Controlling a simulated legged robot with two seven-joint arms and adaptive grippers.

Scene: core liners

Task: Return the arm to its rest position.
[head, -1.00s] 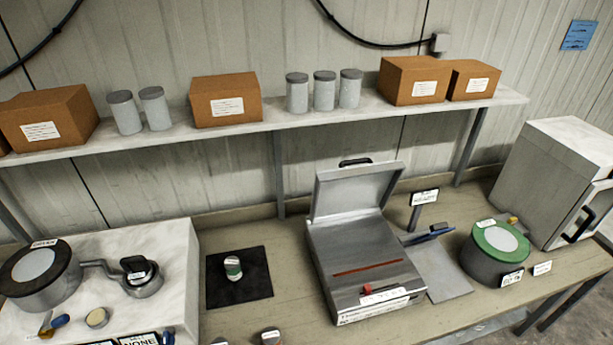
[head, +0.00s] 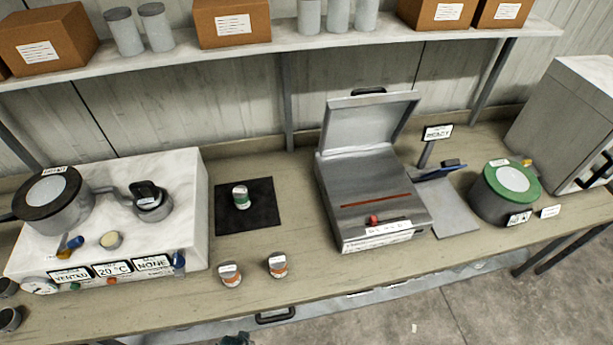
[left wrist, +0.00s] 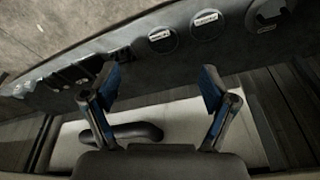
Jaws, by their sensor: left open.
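My left gripper (left wrist: 157,90) shows in the left wrist view with its two blue-padded fingers spread wide and nothing between them. It is in front of the bench's front edge, near a black drawer handle (left wrist: 135,131). My right gripper is in neither view.
The bench holds a white control unit (head: 120,180), a jar (head: 241,197) on a black mat (head: 262,213), two orange-banded jars (head: 230,275), an open metal case (head: 362,190) and a green-rimmed pot (head: 491,205). A shelf (head: 240,52) with boxes runs behind. The drawer handle (head: 275,316) is below the front edge.

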